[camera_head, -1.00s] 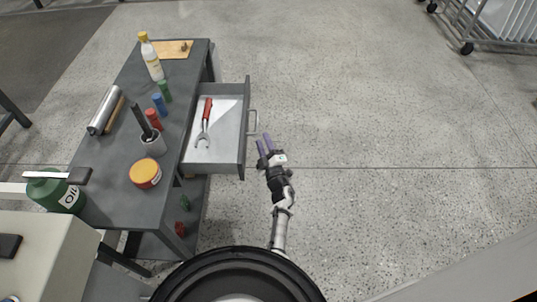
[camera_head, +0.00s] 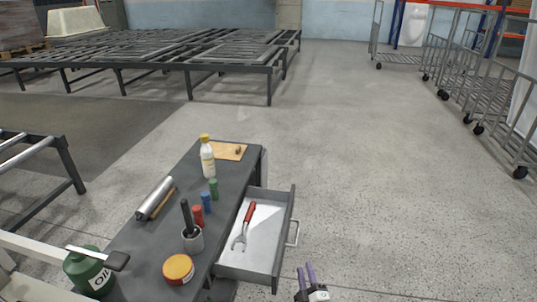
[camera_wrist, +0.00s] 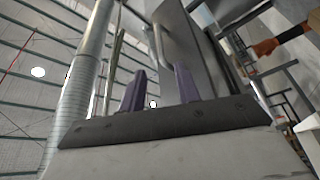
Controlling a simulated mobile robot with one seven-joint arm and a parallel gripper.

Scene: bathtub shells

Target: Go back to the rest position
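My gripper (camera_head: 307,277) shows at the bottom of the head view, to the right of the open drawer and apart from it. Its two purple fingers are spread with nothing between them. In the wrist view the fingers (camera_wrist: 160,90) point up, with the drawer's front and handle (camera_wrist: 158,45) beyond them. The drawer (camera_head: 285,240) is pulled out of the dark workbench (camera_head: 150,240). A wrench with a red handle (camera_head: 249,212) lies inside it. Most of my arm is out of the head view.
Roller racks (camera_head: 200,55) stand behind, cage trolleys (camera_head: 490,100) at right. The floor (camera_head: 390,190) right of the bench is clear.

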